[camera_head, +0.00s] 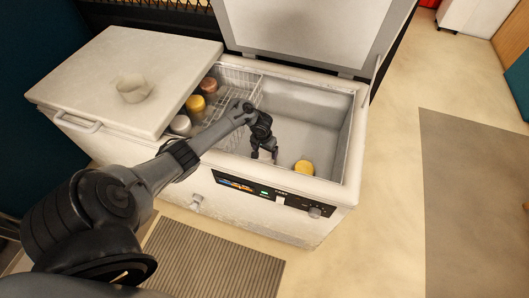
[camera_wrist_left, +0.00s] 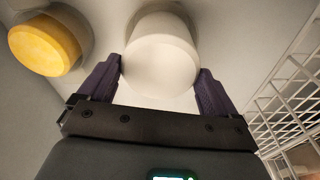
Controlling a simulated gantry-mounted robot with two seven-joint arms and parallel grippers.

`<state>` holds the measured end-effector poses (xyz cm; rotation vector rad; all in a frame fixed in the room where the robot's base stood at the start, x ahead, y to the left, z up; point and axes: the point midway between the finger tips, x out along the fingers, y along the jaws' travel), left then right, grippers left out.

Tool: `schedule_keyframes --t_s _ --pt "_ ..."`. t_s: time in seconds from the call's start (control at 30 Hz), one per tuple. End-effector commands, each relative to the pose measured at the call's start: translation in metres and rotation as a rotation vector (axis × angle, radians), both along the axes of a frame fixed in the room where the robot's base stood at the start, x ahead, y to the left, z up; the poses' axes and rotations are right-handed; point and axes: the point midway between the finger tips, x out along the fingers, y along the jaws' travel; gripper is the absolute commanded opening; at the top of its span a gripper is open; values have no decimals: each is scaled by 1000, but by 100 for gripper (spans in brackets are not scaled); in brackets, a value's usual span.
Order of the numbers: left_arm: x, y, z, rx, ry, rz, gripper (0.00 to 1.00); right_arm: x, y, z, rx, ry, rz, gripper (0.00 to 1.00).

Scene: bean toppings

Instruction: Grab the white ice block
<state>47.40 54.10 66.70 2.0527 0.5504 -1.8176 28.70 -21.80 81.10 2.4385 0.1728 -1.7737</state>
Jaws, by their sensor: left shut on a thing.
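The white ice block (camera_wrist_left: 160,55) is a pale rounded block in the left wrist view, between the two purple fingers of my left gripper (camera_wrist_left: 160,82). The gripper is shut on it. In the head view my left gripper (camera_head: 263,153) reaches down into the open right side of the chest freezer (camera_head: 270,197), and the block is hard to make out there. The right gripper is not in view.
A yellow round block (camera_head: 303,168) lies on the freezer floor to the right of my gripper; it also shows in the left wrist view (camera_wrist_left: 45,45). A wire basket (camera_head: 238,85) with several tubs hangs at the left. The raised lid (camera_head: 310,30) stands behind.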

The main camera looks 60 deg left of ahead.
Motion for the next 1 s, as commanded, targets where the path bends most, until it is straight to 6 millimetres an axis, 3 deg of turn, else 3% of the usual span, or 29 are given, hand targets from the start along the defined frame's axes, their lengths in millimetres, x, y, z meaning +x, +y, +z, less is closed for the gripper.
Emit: schedule_keyframes --t_s 0.03,0.1,0.4,0.7,1.0 --pt "1 1 16 1 -4 1 13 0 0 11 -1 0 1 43" --pt "1 0 27 1 -3 0 13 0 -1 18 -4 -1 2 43" --pt "1 0 60 0 -2 0 13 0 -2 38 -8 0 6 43" --pt "1 0 75 0 -2 1 13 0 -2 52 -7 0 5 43" --pt "1 0 76 0 -1 1 13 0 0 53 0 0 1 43"
